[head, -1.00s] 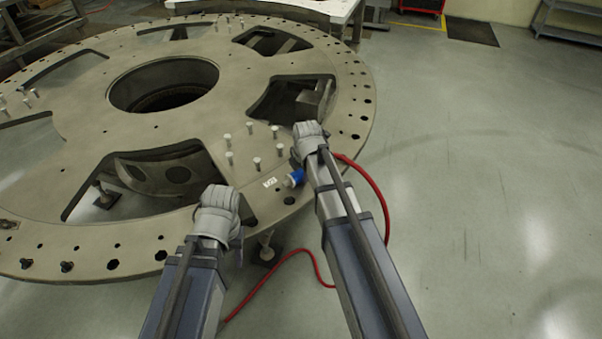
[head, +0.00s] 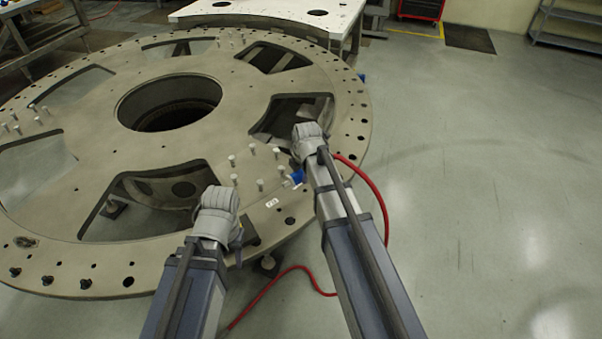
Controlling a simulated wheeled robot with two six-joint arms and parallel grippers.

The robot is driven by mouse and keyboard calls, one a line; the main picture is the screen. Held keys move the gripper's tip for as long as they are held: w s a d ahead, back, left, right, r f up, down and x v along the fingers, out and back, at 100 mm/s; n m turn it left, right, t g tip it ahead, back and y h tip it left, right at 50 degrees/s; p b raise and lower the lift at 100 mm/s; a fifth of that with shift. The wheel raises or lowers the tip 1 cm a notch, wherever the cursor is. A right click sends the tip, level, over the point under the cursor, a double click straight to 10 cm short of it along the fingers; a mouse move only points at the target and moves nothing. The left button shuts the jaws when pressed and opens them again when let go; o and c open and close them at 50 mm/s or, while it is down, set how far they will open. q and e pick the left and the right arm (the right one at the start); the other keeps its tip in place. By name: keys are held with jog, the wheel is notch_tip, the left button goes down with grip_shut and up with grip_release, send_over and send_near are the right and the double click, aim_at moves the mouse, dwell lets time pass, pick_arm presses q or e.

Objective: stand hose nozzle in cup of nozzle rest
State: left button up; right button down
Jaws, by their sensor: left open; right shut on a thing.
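The hose nozzle is a small blue piece with a pale end (head: 294,178), seen just left of my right gripper (head: 303,165) and partly hidden behind it. My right gripper is shut on it, above the near right part of the plate. A red hose (head: 376,196) comes out from behind my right arm. My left gripper (head: 235,235) is open over the plate's near edge; its fingers are mostly hidden by its wrist. I cannot make out the nozzle rest or its cup for sure. A small blue spot (head: 362,77) shows at the plate's far right rim.
The large round turret plate (head: 60,215) has big cutouts, a centre hole and several upright pins (head: 253,150). A pale table (head: 270,15) stands behind it. The hose loops on the floor below. The floor (head: 480,200) to the right is clear.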

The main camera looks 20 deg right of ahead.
aim_at(301, 172)
pick_arm(q)
notch_tip(301, 172, up, 14)
jog(key=p, duration=1.4)
pick_arm(e)
notch_tip(301, 172, up, 14)
pick_arm(q)
jog(key=shift+f, duration=0.1)
pick_arm(e)
jog(key=shift+f, duration=0.1)
